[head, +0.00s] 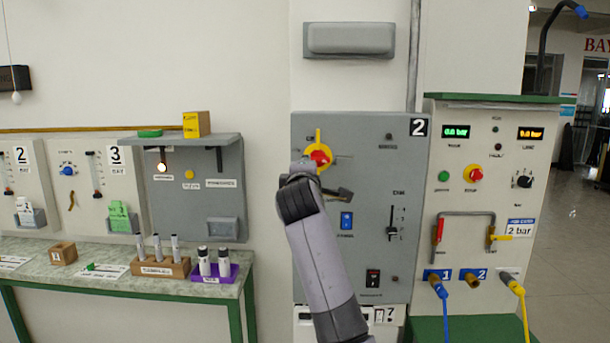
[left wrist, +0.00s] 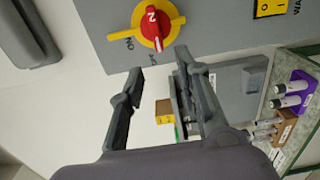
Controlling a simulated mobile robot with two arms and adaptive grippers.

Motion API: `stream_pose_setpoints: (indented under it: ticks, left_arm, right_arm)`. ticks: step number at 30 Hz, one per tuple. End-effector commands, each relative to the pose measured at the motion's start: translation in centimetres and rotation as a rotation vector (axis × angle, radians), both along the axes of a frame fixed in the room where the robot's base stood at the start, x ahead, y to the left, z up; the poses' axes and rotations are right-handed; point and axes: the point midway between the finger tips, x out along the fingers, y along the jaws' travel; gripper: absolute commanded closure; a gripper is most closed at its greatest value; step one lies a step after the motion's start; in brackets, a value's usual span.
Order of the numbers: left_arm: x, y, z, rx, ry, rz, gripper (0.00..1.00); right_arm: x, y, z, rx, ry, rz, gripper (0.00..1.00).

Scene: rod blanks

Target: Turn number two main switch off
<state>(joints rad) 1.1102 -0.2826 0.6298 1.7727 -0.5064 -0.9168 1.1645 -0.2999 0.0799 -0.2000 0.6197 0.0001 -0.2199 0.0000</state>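The number two main switch, a red knob on a yellow plate (head: 318,157), is on the grey panel marked 2 (head: 375,150). In the left wrist view the knob (left wrist: 152,20) bears a "2". An "ON" label is to its lower left there, and a second label below is partly hidden. The knob's narrow end points down in that view, but I cannot tell its setting for sure. My left gripper (left wrist: 160,65) is open and empty. Its fingertips are close to the knob but not around it. The arm hides part of the panel in the head view. My right gripper is not in view.
A machine (head: 490,150) with hoses and a red button stands at right. A bench (head: 215,260) with racks is at left. A grey box (head: 349,39) is above.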

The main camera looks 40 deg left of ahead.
Motion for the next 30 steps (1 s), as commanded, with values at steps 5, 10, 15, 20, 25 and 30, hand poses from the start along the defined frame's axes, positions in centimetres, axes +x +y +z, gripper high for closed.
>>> stream_pose_setpoints:
  ticks: [5, 10, 15, 20, 25, 30]
  left_arm:
    - [-2.2, -1.5, 0.0, 0.000, -0.001, -0.001, 0.69]
    - [-3.2, -2.2, 0.0, -0.001, 0.001, 0.000, 0.69]
    - [-3.4, -2.3, -0.1, 0.000, 0.001, 0.001, 0.69]
    - [-3.4, -2.2, 0.0, 0.000, 0.001, 0.001, 0.69]
    - [-3.4, -2.2, 0.0, 0.000, 0.001, 0.001, 0.69]
    - [-2.8, -2.5, -0.7, 0.017, 0.020, -0.008, 0.69]
  right_arm:
    - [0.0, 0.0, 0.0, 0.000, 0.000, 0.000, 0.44]
    - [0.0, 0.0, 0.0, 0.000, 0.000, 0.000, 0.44]
    - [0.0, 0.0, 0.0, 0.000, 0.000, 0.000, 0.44]
    - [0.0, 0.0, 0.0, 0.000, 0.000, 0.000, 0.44]
    - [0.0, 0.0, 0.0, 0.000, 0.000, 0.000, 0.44]
    - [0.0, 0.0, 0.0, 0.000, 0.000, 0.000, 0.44]
